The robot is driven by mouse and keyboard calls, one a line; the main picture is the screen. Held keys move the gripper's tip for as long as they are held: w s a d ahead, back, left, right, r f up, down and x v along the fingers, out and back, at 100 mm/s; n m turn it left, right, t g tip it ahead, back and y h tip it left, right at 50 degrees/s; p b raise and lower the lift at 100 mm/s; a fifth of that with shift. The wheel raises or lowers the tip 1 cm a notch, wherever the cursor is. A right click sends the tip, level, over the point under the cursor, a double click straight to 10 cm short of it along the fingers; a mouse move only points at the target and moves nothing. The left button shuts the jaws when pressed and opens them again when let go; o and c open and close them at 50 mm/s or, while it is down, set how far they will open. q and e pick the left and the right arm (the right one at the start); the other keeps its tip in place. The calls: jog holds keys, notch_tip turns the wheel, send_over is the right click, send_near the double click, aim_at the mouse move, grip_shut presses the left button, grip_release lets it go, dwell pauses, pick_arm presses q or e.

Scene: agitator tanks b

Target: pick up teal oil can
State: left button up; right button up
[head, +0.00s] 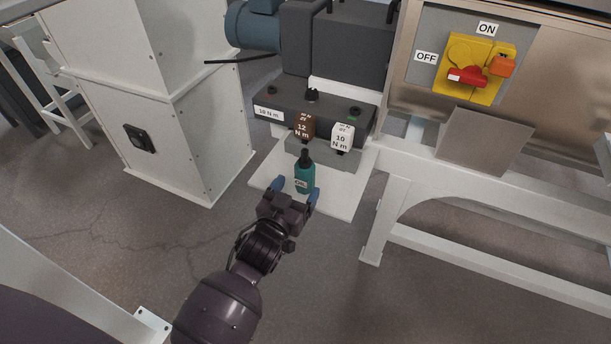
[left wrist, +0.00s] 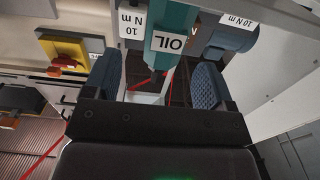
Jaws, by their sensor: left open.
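The teal oil can (head: 304,178) has a dark spout and a white label reading OIL. In the head view it is upright at the white plate below the grey gearbox block. My left gripper (head: 297,190) is open, with its blue fingertips on either side of the can's lower body. In the left wrist view the can (left wrist: 174,25) shows between the two blue fingers of the gripper (left wrist: 157,85), with its label facing the camera. I cannot tell whether either finger touches it. My right gripper is in neither view.
A brown 12 N m block (head: 304,126) and a white 10 N m block (head: 342,137) sit just behind the can. A white cabinet (head: 190,130) stands to the left. A steel bench frame (head: 480,170) with a red and yellow switch (head: 475,73) above stands right. The front floor is open.

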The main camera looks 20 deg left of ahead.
aim_at(301, 178)
pick_arm(q)
jog(key=shift+w+a+f+b, duration=0.1)
jog(key=shift+w+b, duration=0.25)
jog(key=shift+w, duration=0.9)
jog(key=shift+w+a+b, duration=0.1)
jog(key=shift+w+b, duration=0.2)
jog(key=shift+w, duration=1.45)
jog(key=shift+r, duration=0.2)
jog(key=shift+c, duration=0.2)
jog(key=c, duration=1.1)
